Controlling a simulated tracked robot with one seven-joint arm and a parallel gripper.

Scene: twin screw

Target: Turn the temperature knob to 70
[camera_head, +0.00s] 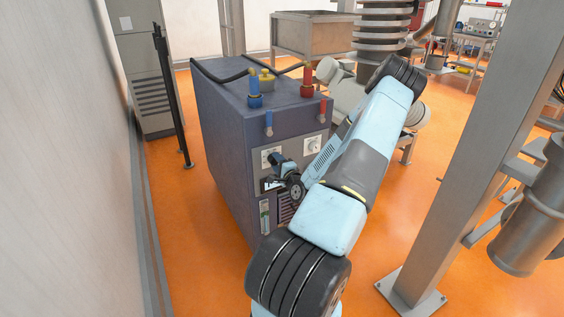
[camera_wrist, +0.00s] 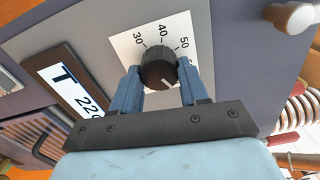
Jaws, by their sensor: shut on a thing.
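The temperature knob (camera_wrist: 157,66) is a black ribbed knob on a white dial plate (camera_wrist: 126,42). In the wrist view the numbers 30, 40 and 50 show above it. The numbers further round are partly hidden by the right finger. A short white mark shows on the knob's near face, at its lower right. My gripper (camera_wrist: 158,74) is shut on the knob, one finger on each side. In the head view my gripper (camera_head: 275,162) is at the left dial on the front of the dark blue cabinet (camera_head: 221,125), and it hides the knob there.
A second dial (camera_head: 313,145) sits to the right on the cabinet front. A label marked T and 220 (camera_wrist: 68,88) is beside the knob. Blue (camera_head: 254,97) and red (camera_head: 307,85) fittings stand on top. A grey steel column (camera_head: 455,150) rises right of my arm.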

